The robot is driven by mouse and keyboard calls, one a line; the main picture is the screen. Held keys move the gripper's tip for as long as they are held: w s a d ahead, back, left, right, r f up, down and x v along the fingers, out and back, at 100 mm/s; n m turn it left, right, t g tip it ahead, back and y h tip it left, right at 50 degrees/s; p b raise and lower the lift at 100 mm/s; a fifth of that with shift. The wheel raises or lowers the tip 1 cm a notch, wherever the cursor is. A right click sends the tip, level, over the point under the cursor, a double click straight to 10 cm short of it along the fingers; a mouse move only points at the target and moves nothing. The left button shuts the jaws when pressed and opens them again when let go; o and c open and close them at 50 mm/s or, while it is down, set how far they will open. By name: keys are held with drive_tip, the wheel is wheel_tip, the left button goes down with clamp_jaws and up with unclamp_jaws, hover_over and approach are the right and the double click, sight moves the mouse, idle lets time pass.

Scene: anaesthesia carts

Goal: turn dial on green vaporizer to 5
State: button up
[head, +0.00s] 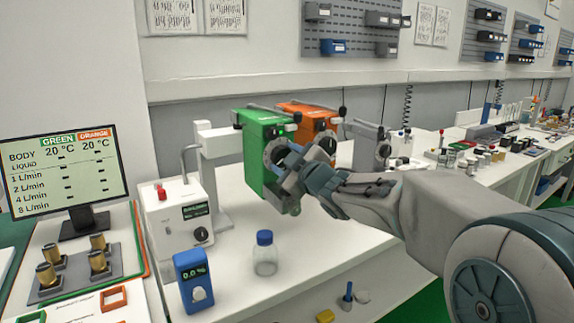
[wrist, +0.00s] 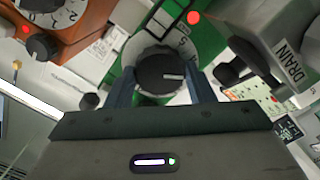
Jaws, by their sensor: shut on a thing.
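The green vaporizer (head: 256,150) hangs on the stand at the middle of the head view, with its dial (head: 274,150) on the front face. My gripper (head: 283,168) is at that dial, partly covering it. In the wrist view the black dial knob (wrist: 160,73) sits between the two blue fingers of my gripper (wrist: 163,82), which are shut on it. A white mark on the knob points right in the picture. Numbers 4 and 5 show on the white ring at its upper right; the rest of the scale is partly hidden.
An orange vaporizer (head: 310,122) is close beside the green one, with a grey unit (head: 368,148) further right. Below stand a blue-capped bottle (head: 265,255), a blue meter reading 0.0 % (head: 191,276) and a white box (head: 178,222). A monitor (head: 65,172) is at left.

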drive_tip(key=shift+d+f, duration=0.1)
idle(0.3)
drive_tip(key=o, duration=1)
drive_tip(key=shift+c, duration=0.2)
drive_tip(key=shift+s+d, duration=0.25)
drive_tip(key=shift+s, duration=0.15)
drive_tip(key=p+v, duration=0.1)
drive_tip(key=v, duration=1.1)
drive_tip(key=shift+s, duration=0.4)
drive_tip(key=shift+d, duration=0.1)
